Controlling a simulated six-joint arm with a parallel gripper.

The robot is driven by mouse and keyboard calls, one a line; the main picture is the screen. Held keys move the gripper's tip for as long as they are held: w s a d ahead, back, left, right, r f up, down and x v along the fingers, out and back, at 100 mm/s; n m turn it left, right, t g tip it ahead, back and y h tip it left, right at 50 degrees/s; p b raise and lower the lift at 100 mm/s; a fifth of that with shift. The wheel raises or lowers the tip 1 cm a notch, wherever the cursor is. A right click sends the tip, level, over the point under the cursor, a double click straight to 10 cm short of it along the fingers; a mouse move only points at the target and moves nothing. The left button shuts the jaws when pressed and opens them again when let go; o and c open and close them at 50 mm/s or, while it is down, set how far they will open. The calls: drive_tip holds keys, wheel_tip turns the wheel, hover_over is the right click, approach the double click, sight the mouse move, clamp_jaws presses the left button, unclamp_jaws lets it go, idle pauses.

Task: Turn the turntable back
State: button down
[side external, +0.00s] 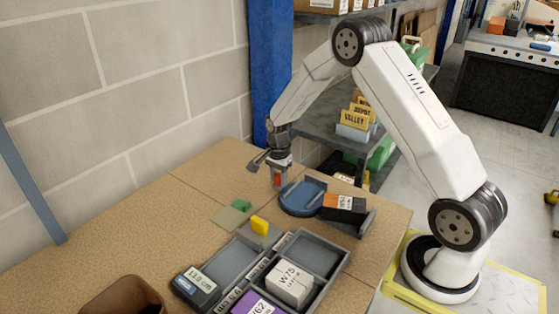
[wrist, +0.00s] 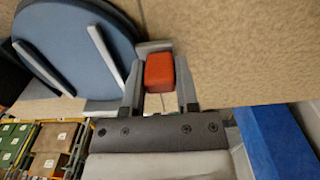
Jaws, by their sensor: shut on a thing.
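The turntable (side external: 298,200) is a low blue disc with light grey upright bars on top. In the wrist view the turntable (wrist: 112,28) fills the upper left, with two of its bars visible. My gripper (side external: 279,180) points down at the disc's far left edge. In the wrist view my gripper (wrist: 160,85) is shut on a red-orange block (wrist: 159,71), one finger on each side. A grey piece (wrist: 153,46) lies beside the block at the disc's rim. I cannot tell whether the block is fixed to it.
A black and orange box (side external: 344,206) sits in a grey holder right of the disc. A grey tray (side external: 318,285) with labelled boxes stands in front. A blue post (side external: 268,75) rises behind.

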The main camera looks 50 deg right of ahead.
drive_tip(key=shift+d, duration=0.1)
drive_tip(key=shift+c, duration=1.8)
unclamp_jaws()
drive_tip(key=shift+r, duration=3.95)
drive_tip(key=shift+s+a+r+n, duration=0.15)
drive_tip(key=shift+s+a+n, duration=0.1)
drive_tip(key=shift+a+n, duration=0.2)
drive_tip(key=s+a+r+n+t, duration=0.2)
drive_tip(key=s+a+n, duration=1.2)
drive_tip(key=s+n, duration=0.3)
drive_tip(key=shift+s+a+t, duration=0.15)
drive_tip(key=shift+s+t, duration=0.1)
drive_tip(key=shift+t, duration=0.05)
